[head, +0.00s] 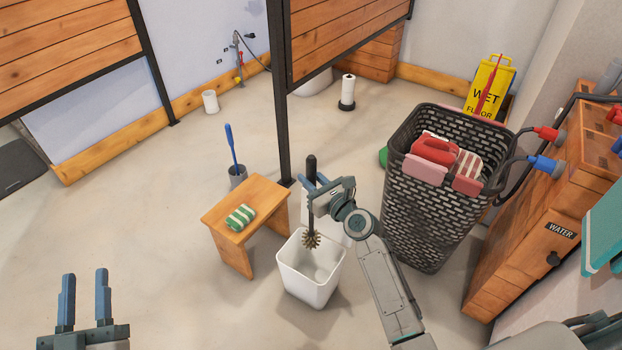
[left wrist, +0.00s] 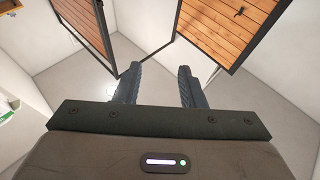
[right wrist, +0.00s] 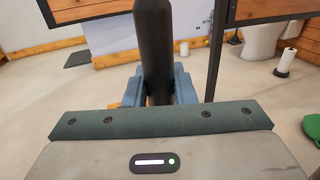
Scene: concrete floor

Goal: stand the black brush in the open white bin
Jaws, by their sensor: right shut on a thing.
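The black brush (head: 311,228) is upright, with its bristle head (head: 311,240) down at the mouth of the open white bin (head: 308,287). My right gripper (head: 318,187) is shut on its handle. The right wrist view shows the black handle (right wrist: 154,50) between the blue fingers. I cannot tell whether the bristles touch the bin. The bin stands on the floor and looks empty inside. My left gripper (head: 84,300) is open and empty at the lower left, and its spread fingers also show in the left wrist view (left wrist: 158,85).
A wooden stool (head: 258,205) with a rolled green-striped towel (head: 240,217) stands left of the bin. A blue-handled brush (head: 231,150) stands in a grey holder behind it. A tall dark laundry basket (head: 425,220) is at the right. A black post (head: 280,120) rises behind.

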